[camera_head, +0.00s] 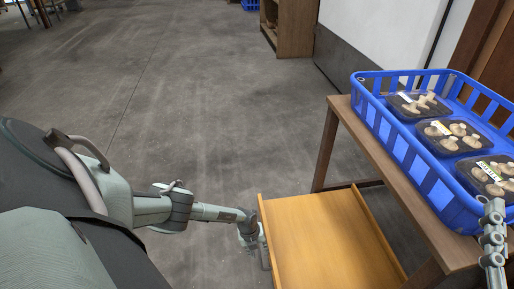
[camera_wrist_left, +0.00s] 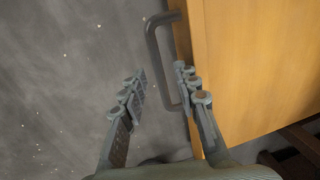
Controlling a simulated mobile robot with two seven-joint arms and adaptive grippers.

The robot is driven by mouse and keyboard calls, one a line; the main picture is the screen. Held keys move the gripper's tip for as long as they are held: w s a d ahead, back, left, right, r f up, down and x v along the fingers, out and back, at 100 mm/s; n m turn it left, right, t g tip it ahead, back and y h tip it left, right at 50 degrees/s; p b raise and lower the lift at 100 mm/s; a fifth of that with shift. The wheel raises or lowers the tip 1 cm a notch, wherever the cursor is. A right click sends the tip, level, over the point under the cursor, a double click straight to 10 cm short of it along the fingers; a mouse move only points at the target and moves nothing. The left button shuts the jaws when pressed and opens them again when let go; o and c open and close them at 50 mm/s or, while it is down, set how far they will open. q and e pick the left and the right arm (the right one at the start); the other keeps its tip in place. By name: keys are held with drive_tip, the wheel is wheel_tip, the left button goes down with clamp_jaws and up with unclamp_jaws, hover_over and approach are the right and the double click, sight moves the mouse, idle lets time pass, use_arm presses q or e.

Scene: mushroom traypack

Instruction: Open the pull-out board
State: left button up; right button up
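The pull-out board (camera_head: 315,240) is a flat orange wooden panel with raised edges, sticking well out from under the brown table. Its front edge faces my left gripper (camera_head: 254,246). In the left wrist view, the board (camera_wrist_left: 255,65) fills the right side, with a dark U-shaped handle (camera_wrist_left: 154,55) on its edge. My left gripper (camera_wrist_left: 160,88) is open, its fingers on either side of the handle's bar, with a gap on the left finger's side. Part of my right gripper (camera_head: 493,240) shows at the right edge; its opening is unclear.
A blue crate (camera_head: 423,170) holding several black trays of mushrooms stands on the brown table (camera_head: 352,133). A wooden cabinet (camera_head: 295,28) stands at the back by a white wall. The grey floor (camera_head: 190,90) left of the board is mostly clear.

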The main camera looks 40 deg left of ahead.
use_arm(q)
drive_tip(key=shift+a+r, duration=0.15)
drive_tip(key=shift+r, duration=0.35)
wheel_tip(320, 180, up, 11)
drive_tip(key=s+a, duration=0.1)
drive_tip(key=shift+s, duration=0.4)
drive_tip(key=shift+f, duration=0.15)
